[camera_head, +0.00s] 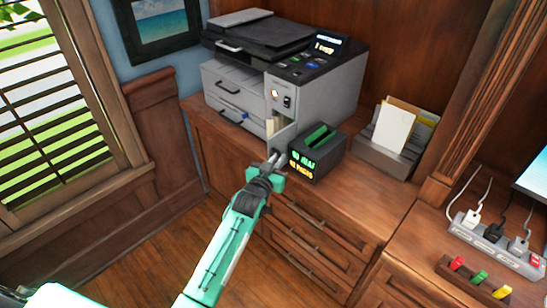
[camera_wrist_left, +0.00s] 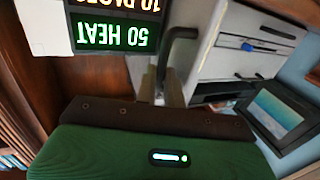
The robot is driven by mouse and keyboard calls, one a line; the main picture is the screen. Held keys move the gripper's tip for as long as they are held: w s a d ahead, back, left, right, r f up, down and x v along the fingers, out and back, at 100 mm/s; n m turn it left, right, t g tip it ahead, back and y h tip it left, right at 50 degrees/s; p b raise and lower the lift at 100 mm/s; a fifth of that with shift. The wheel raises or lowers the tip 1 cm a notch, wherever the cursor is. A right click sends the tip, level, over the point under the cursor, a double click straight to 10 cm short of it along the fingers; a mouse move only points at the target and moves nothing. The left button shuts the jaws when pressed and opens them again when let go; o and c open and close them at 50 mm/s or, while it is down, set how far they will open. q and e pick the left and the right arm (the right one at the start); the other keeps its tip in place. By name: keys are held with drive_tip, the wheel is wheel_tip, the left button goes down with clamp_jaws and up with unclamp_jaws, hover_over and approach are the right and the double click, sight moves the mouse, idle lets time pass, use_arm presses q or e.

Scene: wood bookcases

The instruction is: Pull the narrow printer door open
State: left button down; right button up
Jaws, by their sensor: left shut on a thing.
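The grey printer (camera_head: 330,92) stands on the wooden cabinet. Its narrow door (camera_head: 284,138) is at the lower front right corner and stands out from the body, with a pale gap beside it. My left gripper (camera_head: 273,160) is at the door's front edge, shut on its handle. In the left wrist view, the black door handle (camera_wrist_left: 180,36) runs down to my left gripper (camera_wrist_left: 168,92). The fingertips are partly hidden there. My right gripper is in neither view.
A black box with a lit display (camera_head: 318,155) stands close to the right of the door and gripper. A paper holder (camera_head: 385,153) stands farther right. A power strip (camera_head: 495,245) lies at the lower right. Floor is free in front of the cabinet.

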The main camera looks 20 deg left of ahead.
use_arm(q)
drive_tip(key=shift+w+d+r, duration=0.1)
drive_tip(key=shift+d+r, duration=0.1)
drive_tip(key=shift+r, duration=0.5)
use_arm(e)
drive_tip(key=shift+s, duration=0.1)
use_arm(q)
drive_tip(key=c, duration=1.5)
unclamp_jaws()
drive_tip(key=shift+w+f, duration=0.1)
drive_tip(key=shift+w, duration=0.05)
drive_tip(key=s+a+b, duration=0.1)
drive_tip(key=s, duration=1.3)
drive_tip(key=shift+a+f, duration=0.4)
drive_tip(key=shift+f, duration=0.05)
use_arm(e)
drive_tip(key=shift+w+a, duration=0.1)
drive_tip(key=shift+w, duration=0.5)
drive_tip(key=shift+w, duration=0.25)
